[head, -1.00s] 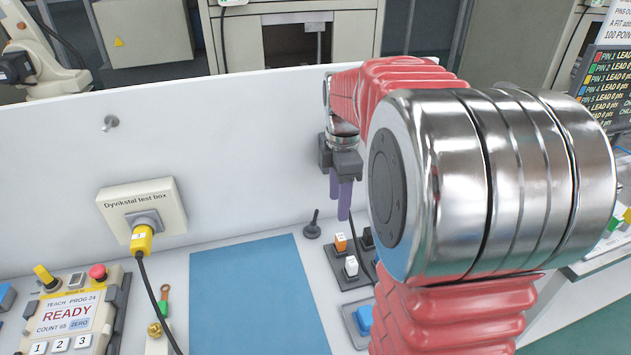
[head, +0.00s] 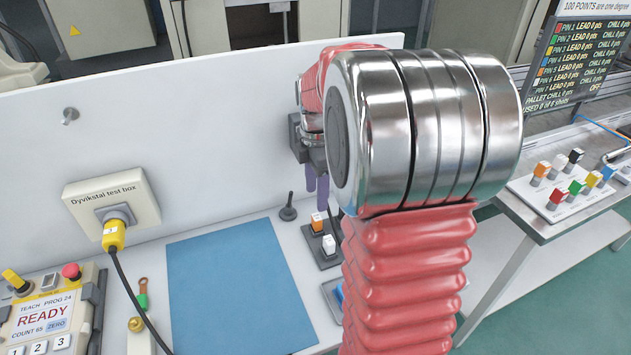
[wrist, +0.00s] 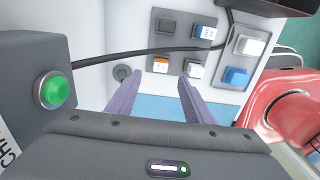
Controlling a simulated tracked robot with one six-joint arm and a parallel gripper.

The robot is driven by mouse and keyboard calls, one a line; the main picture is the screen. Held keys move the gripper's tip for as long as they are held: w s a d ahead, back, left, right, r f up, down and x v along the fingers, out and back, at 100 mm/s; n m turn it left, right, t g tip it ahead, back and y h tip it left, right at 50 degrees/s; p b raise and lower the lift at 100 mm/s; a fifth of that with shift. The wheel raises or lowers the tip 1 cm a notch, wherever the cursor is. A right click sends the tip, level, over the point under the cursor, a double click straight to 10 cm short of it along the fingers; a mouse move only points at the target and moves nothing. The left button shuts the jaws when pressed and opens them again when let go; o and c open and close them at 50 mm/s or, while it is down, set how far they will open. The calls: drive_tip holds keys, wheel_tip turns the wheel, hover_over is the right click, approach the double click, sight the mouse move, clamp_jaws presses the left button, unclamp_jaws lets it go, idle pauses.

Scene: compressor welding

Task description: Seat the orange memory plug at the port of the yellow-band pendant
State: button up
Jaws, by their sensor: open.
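The orange memory plug (head: 317,222) stands in a dark holder on the bench, beside a white plug (head: 328,244). In the wrist view the orange plug (wrist: 161,65) shows just beyond and between my fingertips. My gripper (head: 316,190) has purple fingers, apart and empty, above and behind the holder. It also shows in the wrist view (wrist: 162,79). The yellow-band pendant (head: 45,318) lies at the lower left with a READY screen, a red button and a yellow key-like part. I cannot make out its port clearly. My arm hides part of the holder area.
A blue mat (head: 235,285) lies clear between pendant and holder. The Dyvikstal test box (head: 140,190) on the white back panel has a yellow connector (head: 114,236) with a black cable. A side table (head: 550,225) at right carries several coloured blocks.

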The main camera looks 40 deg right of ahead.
sight(317, 217)
wheel_tip(317, 217, down, 10)
drive_tip(key=shift+r, duration=0.15)
idle(0.3)
clamp_jaws()
idle(0.9)
idle(0.6)
drive_tip(key=shift+r, duration=0.45)
drive_tip(key=shift+r, duration=1.85)
